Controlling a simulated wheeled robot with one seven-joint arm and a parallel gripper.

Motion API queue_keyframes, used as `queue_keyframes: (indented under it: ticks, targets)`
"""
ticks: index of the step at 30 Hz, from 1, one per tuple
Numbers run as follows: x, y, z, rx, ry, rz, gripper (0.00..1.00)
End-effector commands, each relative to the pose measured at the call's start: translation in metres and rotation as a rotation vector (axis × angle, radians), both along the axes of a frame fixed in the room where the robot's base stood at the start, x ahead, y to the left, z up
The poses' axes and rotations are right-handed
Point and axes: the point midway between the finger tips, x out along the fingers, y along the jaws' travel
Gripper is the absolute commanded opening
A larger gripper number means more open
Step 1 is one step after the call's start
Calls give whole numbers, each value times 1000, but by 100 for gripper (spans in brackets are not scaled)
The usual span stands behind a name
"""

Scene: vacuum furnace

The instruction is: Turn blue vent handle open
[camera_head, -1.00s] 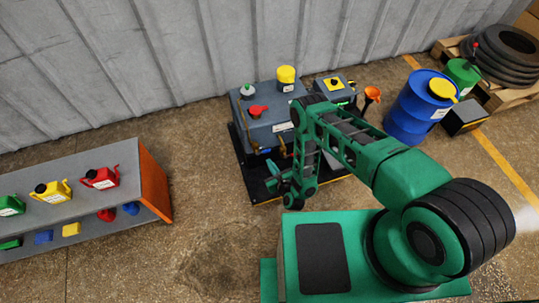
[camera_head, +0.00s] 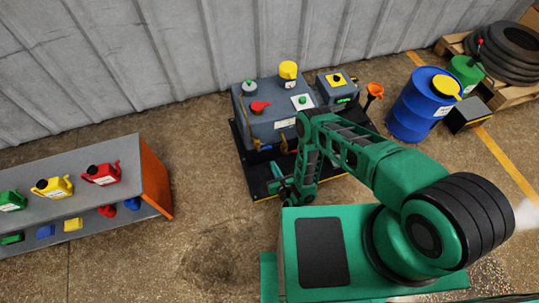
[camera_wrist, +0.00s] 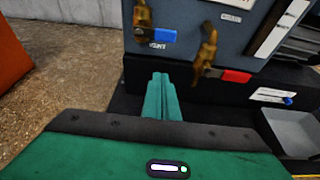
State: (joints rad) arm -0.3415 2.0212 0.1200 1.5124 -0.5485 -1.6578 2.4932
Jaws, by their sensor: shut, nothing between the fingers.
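The blue vent handle (camera_wrist: 163,35) is on a brass valve (camera_wrist: 142,18) on the front of the grey furnace unit (camera_head: 269,122). In the wrist view it points sideways to the right, above a small label that seems to read VENT. My gripper (camera_wrist: 160,80) is shut and empty, with its green fingers below the blue handle and apart from it in the picture. In the head view my gripper (camera_head: 278,182) is low in front of the unit. A second brass valve with a red handle (camera_wrist: 236,76) is to the right of the blue one and a little lower.
The unit stands on a black base (camera_wrist: 190,85). A grey tray (camera_wrist: 292,133) is at the right of the wrist view. A shelf (camera_head: 150,180) with coloured cans is at the left, with bare floor (camera_head: 215,190) between.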

Motion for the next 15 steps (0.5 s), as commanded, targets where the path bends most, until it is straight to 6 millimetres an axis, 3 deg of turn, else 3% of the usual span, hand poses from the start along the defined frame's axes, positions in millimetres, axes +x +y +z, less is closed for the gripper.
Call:
queue_keyframes:
  ticks: [12, 15]
  targets:
    - [61, 16, -22, 0, -1, -2, 0]
    - [62, 17, -21, -1, 4, -1, 0]
